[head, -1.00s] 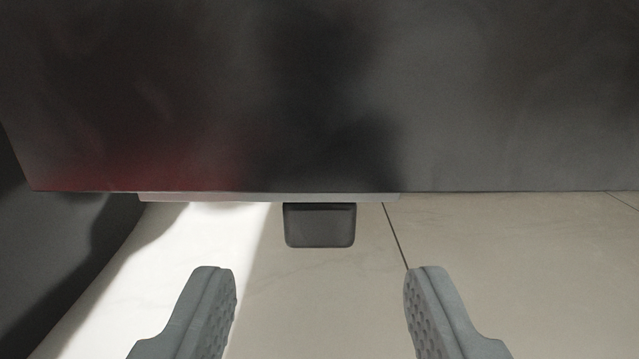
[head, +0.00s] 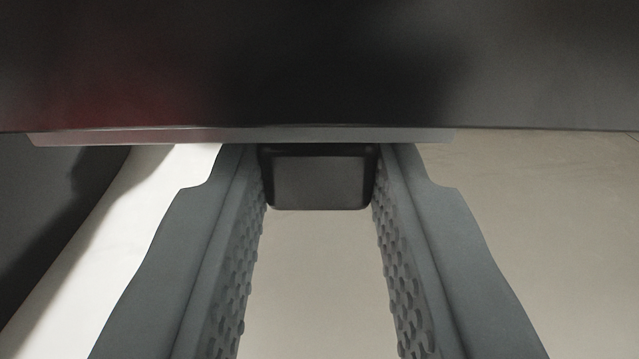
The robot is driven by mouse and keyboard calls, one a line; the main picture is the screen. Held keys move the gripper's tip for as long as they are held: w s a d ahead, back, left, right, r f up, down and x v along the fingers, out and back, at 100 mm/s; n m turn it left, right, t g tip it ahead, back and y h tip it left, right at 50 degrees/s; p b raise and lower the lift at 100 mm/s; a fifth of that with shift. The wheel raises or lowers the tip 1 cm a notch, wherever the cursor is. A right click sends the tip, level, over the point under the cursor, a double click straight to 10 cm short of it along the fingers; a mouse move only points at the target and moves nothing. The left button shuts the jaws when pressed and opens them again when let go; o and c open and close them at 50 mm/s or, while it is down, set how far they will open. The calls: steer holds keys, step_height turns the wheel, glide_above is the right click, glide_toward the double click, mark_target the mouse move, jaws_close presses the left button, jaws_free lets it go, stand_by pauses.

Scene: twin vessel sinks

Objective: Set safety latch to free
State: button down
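The safety latch looks to be a small dark grey block (head: 320,186) with rounded corners, hanging under a thin light strip at the lower edge of a dark panel. My gripper (head: 318,162) has one grey finger on each side of the block. The fingertips reach up to the strip, and their bumpy inner faces meet the block's left and right sides. The gripper looks shut on the block. The block's top and back are hidden, and I see no marking for its setting.
The large dark panel (head: 520,70), with a reddish reflection at left, fills the top of the view. The light strip (head: 425,135) runs along its bottom edge. Below is a pale floor (head: 540,230) with a bright patch at left. A dark surface (head: 40,210) stands far left.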

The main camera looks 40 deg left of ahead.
steer(key=s+a, duration=0.2)
steer(key=a, duration=0.1)
steer(key=shift+s+a, duration=0.2)
steer(key=shift+s, duration=0.1)
steer(key=c, duration=1.1)
jaws_free()
steer(key=shift+a, duration=0.15)
steer(key=v, duration=1.7)
steer(key=shift+s, duration=0.15)
